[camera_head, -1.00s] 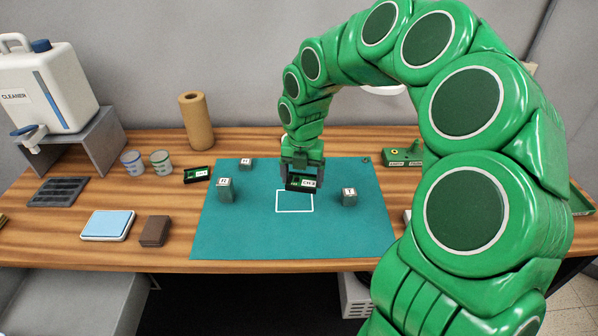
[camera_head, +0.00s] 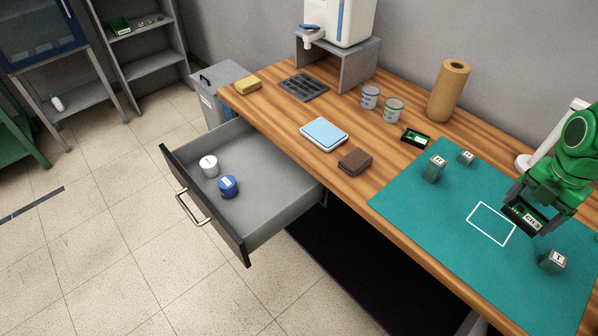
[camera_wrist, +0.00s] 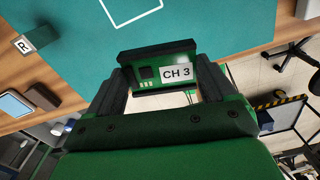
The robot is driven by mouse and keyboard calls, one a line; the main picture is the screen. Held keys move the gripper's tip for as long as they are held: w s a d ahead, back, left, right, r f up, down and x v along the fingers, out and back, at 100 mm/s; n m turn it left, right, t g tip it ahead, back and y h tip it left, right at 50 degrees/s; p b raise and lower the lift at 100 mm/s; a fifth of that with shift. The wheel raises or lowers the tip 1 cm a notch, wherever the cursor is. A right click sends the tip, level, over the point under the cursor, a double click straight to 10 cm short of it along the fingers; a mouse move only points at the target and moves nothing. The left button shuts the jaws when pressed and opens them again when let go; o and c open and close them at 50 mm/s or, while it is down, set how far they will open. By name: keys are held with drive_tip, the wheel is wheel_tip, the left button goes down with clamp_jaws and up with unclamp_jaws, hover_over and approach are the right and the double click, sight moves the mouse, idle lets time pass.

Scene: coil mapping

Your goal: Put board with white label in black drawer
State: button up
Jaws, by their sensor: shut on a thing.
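My gripper (camera_head: 522,207) is shut on a small dark board with green parts and a white label reading CH 3 (camera_head: 526,218), held over the teal mat near the white square outline. The board also shows between the fingers in the wrist view (camera_wrist: 174,72). The drawer with a black front (camera_head: 201,203) is pulled out below the table's left part in the head view. Its grey inside holds a white round container (camera_head: 209,166) and a blue one (camera_head: 228,186), with bare floor around them. The drawer is well left of my gripper.
Another small dark board (camera_head: 415,137) lies on the wood beside the mat (camera_head: 440,220). Several labelled grey blocks stand on the mat, one marked T (camera_head: 552,261). A blue-topped scale (camera_head: 324,133) and brown block (camera_head: 355,161) lie near the table edge above the drawer.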

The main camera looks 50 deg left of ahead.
wheel_tip(320, 180, up, 3)
drive_tip(key=shift+f, duration=0.1)
drive_tip(key=s+a+r+n, duration=0.1)
drive_tip(key=s+a, duration=0.1)
drive_tip(key=a, duration=1.5)
drive_tip(key=s+a+r+n, duration=0.1)
drive_tip(key=s+a, duration=0.2)
drive_tip(key=a, duration=1.3)
drive_tip(key=n, duration=0.5)
hover_over(243, 216)
wheel_tip(243, 216, down, 3)
wheel_tip(243, 216, down, 34)
drive_tip(key=shift+r, duration=0.1)
drive_tip(key=o, duration=0.8)
drive_tip(key=shift+o, duration=0.2)
